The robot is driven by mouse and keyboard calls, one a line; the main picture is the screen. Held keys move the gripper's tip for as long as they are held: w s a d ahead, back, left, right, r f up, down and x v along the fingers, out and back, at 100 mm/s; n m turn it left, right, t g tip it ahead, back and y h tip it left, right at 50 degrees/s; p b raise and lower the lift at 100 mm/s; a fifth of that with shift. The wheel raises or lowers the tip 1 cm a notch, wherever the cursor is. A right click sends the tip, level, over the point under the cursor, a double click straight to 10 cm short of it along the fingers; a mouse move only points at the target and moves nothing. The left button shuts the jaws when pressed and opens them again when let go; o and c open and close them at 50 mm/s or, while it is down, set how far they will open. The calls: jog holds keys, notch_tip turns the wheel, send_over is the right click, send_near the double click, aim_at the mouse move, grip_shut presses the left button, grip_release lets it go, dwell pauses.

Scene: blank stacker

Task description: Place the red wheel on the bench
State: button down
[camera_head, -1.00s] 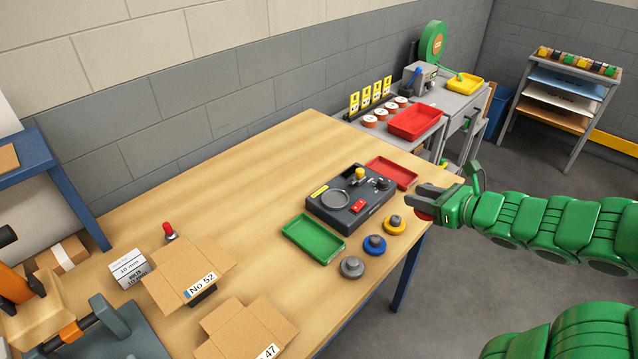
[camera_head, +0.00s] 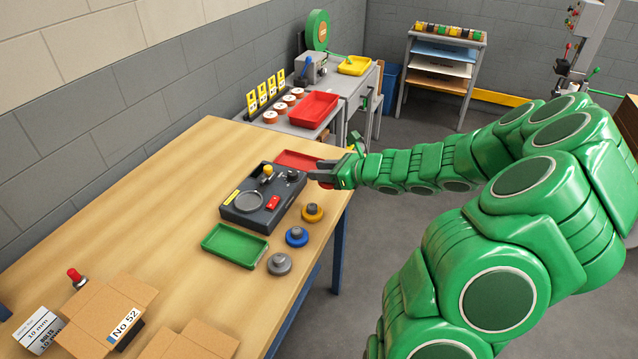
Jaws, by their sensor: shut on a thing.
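My gripper (camera_head: 322,175) is at the right edge of the wooden bench (camera_head: 165,215), beside the black device. It is shut on the red wheel (camera_head: 326,185), of which only a small red part shows under the dark fingers. The rest of the wheel is hidden by the gripper. I cannot tell whether the wheel touches the bench top.
A yellow wheel (camera_head: 312,213), blue wheel (camera_head: 296,237) and grey wheel (camera_head: 279,264) line the bench's right edge. A black device (camera_head: 253,215), green tray (camera_head: 234,245) and red tray (camera_head: 299,158) are close by. Open cardboard boxes (camera_head: 105,315) lie in front. The bench's left middle is clear.

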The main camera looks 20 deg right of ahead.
jog(key=shift+w+d+f, duration=0.2)
jog(key=shift+w+f, duration=0.85)
jog(key=shift+f, duration=0.25)
jog(key=shift+w+d+f, duration=0.15)
jog(key=shift+w+f, duration=0.85)
jog(key=shift+f, duration=1.7)
jog(key=shift+f, duration=0.1)
jog(key=c, duration=0.7)
grip_release()
jog(key=shift+c, duration=0.2)
